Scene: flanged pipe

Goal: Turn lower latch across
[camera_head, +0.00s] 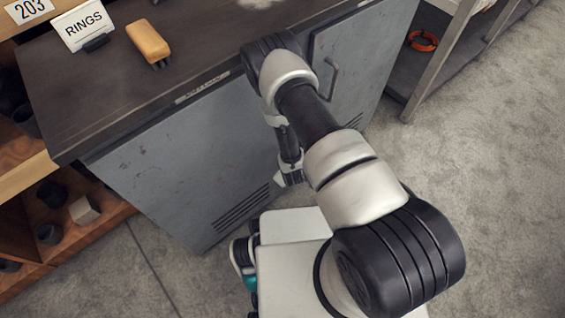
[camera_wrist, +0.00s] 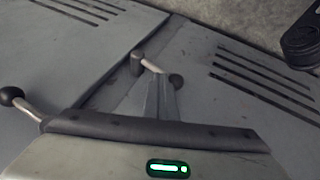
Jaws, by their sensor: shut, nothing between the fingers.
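The lower latch (camera_wrist: 150,66) shows in the wrist view as a short pale rod with a dark round piece at each end, close to the seam between two grey cabinet panels. It slants down to the right, partly hidden behind my fingers. My gripper (camera_wrist: 163,82) is shut and empty, its tips overlapping the rod; I cannot tell whether they touch it. A second latch with a black ball knob (camera_wrist: 11,95) lies at the left, its inner end hidden by my gripper's body. In the head view my gripper (camera_head: 290,178) is low by the cabinet front, and the latches are hidden.
The grey cabinet (camera_head: 180,165) has vent slots low on its front and a bar handle (camera_head: 331,78). A brush (camera_head: 148,42) and a RINGS sign (camera_head: 83,25) stand on its top. Open shelves (camera_head: 75,215) are at the left; floor is clear at the right.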

